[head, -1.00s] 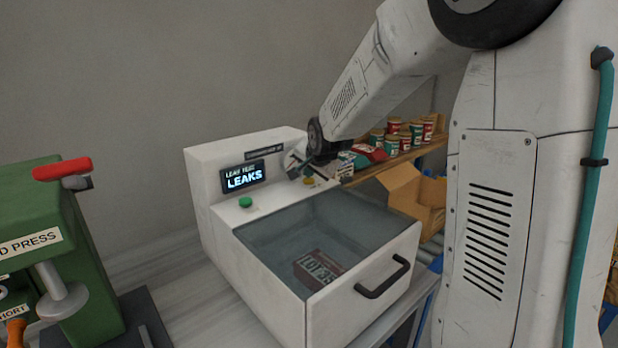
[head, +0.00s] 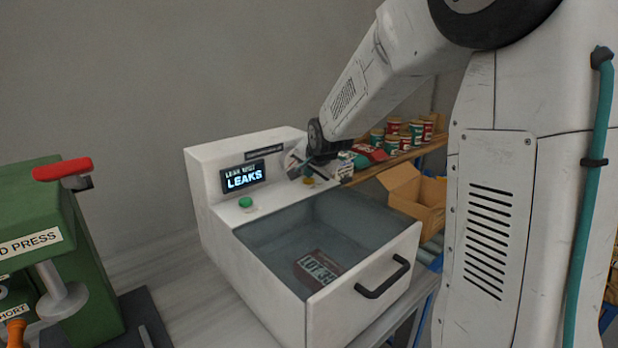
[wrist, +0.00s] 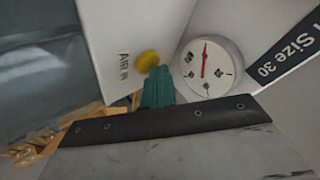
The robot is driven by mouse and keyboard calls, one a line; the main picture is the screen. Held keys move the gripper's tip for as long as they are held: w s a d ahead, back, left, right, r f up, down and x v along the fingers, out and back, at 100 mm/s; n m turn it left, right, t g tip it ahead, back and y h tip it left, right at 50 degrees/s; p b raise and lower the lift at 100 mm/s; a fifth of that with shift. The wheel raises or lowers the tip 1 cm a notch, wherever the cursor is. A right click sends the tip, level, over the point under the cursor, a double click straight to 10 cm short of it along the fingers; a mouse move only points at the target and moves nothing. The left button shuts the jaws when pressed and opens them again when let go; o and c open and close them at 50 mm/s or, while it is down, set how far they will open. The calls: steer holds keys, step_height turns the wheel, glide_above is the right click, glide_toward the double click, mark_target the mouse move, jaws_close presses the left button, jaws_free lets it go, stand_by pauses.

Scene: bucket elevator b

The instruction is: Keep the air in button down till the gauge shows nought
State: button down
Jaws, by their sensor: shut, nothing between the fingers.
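The yellow air in button (wrist: 148,60) sits beside its "AIR IN" label on the white machine's panel in the wrist view. It also shows small below my wrist in the head view (head: 308,182). My gripper (wrist: 157,88) is shut and empty, its teal fingers right by the button's edge; I cannot tell whether they press it. The round gauge (wrist: 207,67) is right of the button, its red needle pointing almost straight up in the picture; its figures are too small to read surely. The display (head: 243,177) reads "LEAKS".
The open tank (head: 290,290) holds a dark pack marked "LOT" (head: 318,266). A green button (head: 245,202) is at the panel's left. The green press (head: 40,235) stands at left.

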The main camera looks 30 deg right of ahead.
mark_target(310, 181)
steer(key=shift+r, duration=0.95)
steer(key=shift+r, duration=0.1)
step_height(310, 181, up, 5)
steer(key=shift+f, duration=0.1)
stand_by(0.6)
